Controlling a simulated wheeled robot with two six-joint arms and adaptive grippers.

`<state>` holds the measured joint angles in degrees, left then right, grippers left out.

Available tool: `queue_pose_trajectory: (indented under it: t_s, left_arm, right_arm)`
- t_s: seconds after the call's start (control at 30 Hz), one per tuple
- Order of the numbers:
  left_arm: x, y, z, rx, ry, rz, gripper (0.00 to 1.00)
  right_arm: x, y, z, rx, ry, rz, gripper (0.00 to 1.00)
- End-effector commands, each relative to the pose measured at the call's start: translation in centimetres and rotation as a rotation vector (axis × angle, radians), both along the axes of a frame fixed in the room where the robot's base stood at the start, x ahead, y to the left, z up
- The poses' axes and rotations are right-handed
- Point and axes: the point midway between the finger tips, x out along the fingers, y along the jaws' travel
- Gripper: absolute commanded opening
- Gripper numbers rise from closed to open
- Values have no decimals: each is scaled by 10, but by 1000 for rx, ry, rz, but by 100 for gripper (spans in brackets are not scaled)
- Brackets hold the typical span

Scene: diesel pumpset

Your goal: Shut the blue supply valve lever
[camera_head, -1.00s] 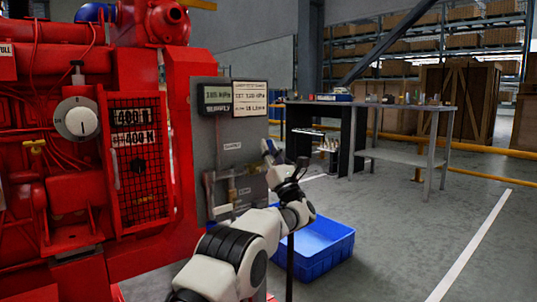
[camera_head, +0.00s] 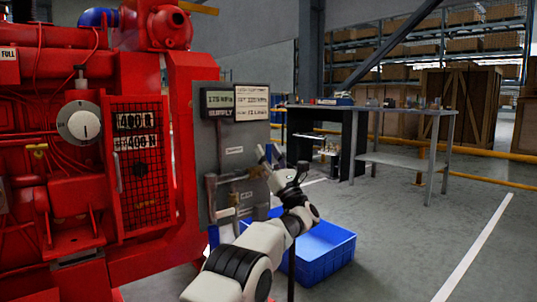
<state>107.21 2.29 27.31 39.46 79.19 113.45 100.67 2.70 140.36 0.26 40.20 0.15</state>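A grey panel (camera_head: 205,130) stands on the right side of the red pumpset. Brownish pipework with valve fittings (camera_head: 232,178) runs across its lower half. A small display (camera_head: 217,101) marked supply sits at the panel's top and seems to read about 175 kPa. My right gripper is not in view.
The red pumpset (camera_head: 150,70) fills the left side, with a mesh guard (camera_head: 140,165) and a round white dial (camera_head: 79,124). A blue bin (camera_head: 325,257) stands on the floor behind my arm. A workbench (camera_head: 400,106) is farther back. Floor at right is clear.

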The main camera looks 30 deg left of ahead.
Motion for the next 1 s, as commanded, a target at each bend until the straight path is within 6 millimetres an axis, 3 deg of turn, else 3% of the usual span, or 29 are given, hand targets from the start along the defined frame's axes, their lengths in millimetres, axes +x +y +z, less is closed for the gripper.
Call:
queue_pose_trajectory:
  t_s: [0.27,0.7,1.0]
  left_arm:
    - [-3,-9,-8,0,2,-1,46]
    - [-32,-72,-79,1,3,-1,46]
    - [-36,-77,-85,0,-1,1,46]
  right_arm:
    - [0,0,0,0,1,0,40]
    - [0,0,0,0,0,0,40]
    - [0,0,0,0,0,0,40]
